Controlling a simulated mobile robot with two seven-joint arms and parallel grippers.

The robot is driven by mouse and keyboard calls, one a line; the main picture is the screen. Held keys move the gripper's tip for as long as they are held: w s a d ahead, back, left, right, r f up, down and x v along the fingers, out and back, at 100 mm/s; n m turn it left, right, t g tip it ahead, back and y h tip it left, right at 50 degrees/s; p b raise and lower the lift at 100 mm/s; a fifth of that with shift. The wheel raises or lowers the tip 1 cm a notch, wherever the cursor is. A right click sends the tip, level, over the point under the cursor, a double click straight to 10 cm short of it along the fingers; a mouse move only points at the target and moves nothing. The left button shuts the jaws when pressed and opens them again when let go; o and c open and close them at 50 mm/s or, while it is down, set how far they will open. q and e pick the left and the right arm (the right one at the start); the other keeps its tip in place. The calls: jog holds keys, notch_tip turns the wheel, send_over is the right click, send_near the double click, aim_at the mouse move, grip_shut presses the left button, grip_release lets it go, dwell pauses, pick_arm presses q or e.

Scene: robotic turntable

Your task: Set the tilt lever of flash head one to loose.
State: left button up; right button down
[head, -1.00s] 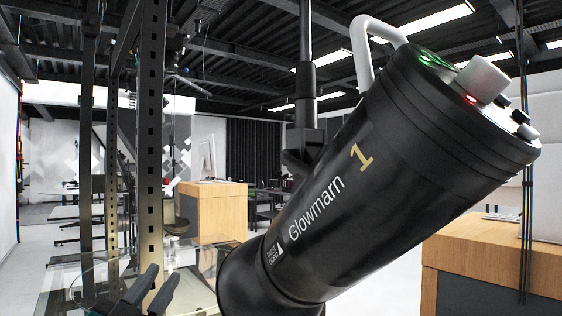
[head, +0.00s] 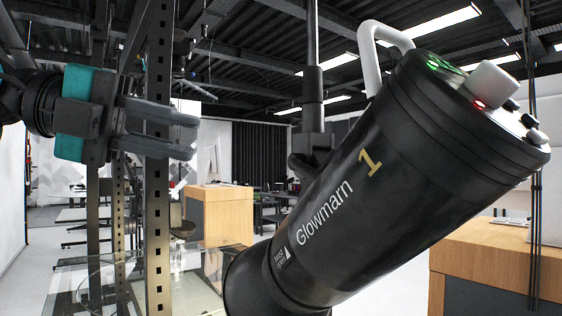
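Flash head one (head: 330,205) is a large black cylinder marked "Glowmarn 1", tilted with its control end up to the right. A white loop handle (head: 371,62) stands on its upper side. A dark bracket (head: 312,145) on a vertical pole shows behind the head; I cannot make out a tilt lever there, and the head hides part of it. My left gripper (head: 192,137) is at the upper left, its two grey fingers pointing right, apart and empty. It is left of the bracket and not touching the head. My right gripper is not in view.
A perforated metal upright (head: 158,225) stands by my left gripper. A glass table (head: 75,280) is below it. Wooden desks stand behind the head (head: 228,215) and at the right (head: 480,255). Open air separates the gripper from the bracket.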

aim_at(295, 166)
pick_arm(q)
jog(key=x, duration=1.2)
jog(key=shift+w+d+f+p, duration=0.2)
jog(key=shift+d+p, duration=0.1)
jog(key=shift+p, duration=0.1)
jog(key=shift+c, duration=0.3)
grip_shut()
